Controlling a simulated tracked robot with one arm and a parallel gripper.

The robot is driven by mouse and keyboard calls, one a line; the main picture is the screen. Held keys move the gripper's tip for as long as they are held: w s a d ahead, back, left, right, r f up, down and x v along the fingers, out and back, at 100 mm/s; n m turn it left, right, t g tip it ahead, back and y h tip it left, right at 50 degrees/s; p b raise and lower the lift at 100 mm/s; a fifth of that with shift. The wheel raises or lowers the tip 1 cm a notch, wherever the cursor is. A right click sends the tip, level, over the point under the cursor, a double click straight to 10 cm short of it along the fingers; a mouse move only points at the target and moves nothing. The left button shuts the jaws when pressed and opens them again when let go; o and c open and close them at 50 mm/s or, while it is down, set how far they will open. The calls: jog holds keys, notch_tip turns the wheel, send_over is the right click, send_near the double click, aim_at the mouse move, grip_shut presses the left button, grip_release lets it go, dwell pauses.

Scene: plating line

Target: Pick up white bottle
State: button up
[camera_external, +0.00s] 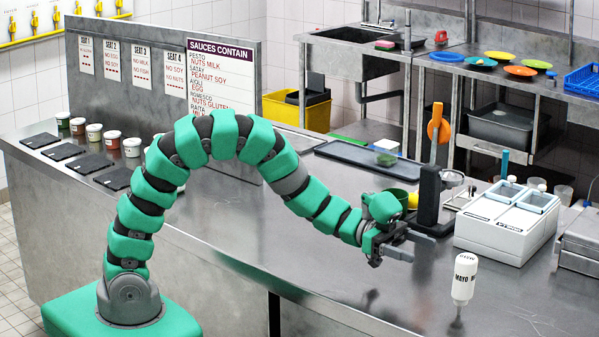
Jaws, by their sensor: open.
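My gripper (424,247) is at the end of my green arm, to the left of the bottle and a little higher in the picture. Its two grey fingers are spread apart and point right. Nothing is between them, and they do not touch the bottle.
A black stand with an orange top (436,130) rises just behind my gripper. A white bain-marie box (500,232) stands behind the bottle, with a steel box (580,252) to the right. A dark tray (367,160) lies farther back.

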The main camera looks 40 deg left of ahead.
aim_at(466, 265)
jog(key=d+b, duration=0.1)
jog(key=d, duration=1.2)
jog(key=shift+w+d+f+b, duration=0.1)
jog(key=shift+w+d+b, duration=0.1)
jog(key=shift+d+b, duration=0.15)
jog(key=c, duration=0.8)
